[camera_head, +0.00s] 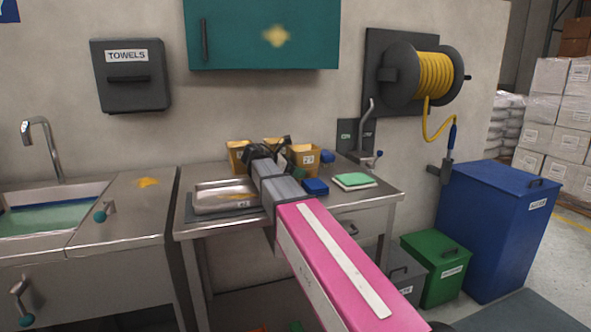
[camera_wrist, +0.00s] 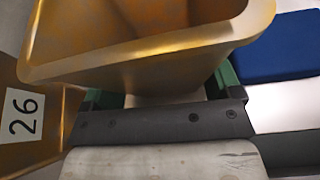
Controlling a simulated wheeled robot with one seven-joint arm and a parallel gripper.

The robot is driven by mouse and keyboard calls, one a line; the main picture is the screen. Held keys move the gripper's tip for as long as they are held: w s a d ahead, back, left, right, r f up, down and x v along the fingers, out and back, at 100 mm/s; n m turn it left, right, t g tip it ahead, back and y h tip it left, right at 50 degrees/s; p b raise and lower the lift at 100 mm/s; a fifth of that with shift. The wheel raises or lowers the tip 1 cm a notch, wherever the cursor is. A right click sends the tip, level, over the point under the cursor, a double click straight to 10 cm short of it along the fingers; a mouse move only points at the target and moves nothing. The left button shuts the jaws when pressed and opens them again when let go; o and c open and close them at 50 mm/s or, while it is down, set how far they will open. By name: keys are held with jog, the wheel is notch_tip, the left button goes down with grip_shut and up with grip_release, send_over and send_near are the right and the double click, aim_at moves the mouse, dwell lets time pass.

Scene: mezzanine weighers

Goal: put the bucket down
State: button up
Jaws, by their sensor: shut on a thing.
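My gripper (camera_head: 285,162) reaches over the steel bench. In the wrist view its green-padded fingers (camera_wrist: 165,98) are shut on a yellow-gold bucket (camera_wrist: 140,55), which looks open-topped and fills the upper middle. A second bucket, marked 26 (camera_wrist: 62,125), is beside it at the left. In the head view, a yellow bucket (camera_head: 237,158) shows left of my gripper, and another (camera_head: 306,162) shows to its right. A bit of yellow also shows behind my gripper. I cannot tell which of these is the held one. The held bucket's base is hidden, so contact with the bench cannot be seen.
The steel bench (camera_head: 365,203) carries a metal pan (camera_head: 213,199) at left, a blue block (camera_head: 316,187) and a green-topped pad (camera_head: 354,181) at right. A teal cabinet (camera_head: 262,45) hangs above.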

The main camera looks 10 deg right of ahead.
jog(key=shift+f, duration=0.1)
jog(key=o, duration=1)
